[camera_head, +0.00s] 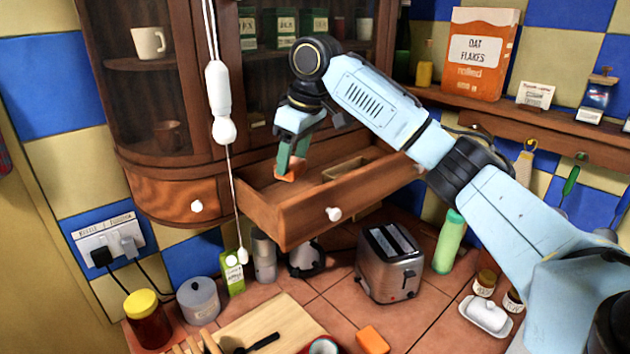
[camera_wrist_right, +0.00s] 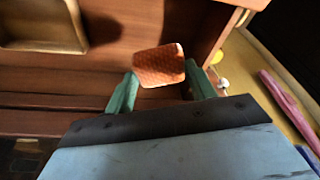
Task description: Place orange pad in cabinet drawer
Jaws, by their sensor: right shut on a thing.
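My right gripper (camera_head: 290,168) reaches down into the open cabinet drawer (camera_head: 375,190). It is shut on an orange pad (camera_head: 287,178), whose small lower part shows below the fingertips. In the right wrist view the dotted orange pad (camera_wrist_right: 158,66) sits between the two green fingertips (camera_wrist_right: 158,88), over the brown drawer floor (camera_wrist_right: 60,70). I cannot tell whether the pad touches the floor. My left gripper is not in view.
A shallow wooden tray (camera_head: 346,167) lies inside the drawer. A white pull cord (camera_head: 222,100) hangs in front of the cabinet, left of my gripper. Below are a toaster (camera_head: 389,262), a green bottle (camera_head: 449,240) and another orange block (camera_head: 372,340) on the tiled counter.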

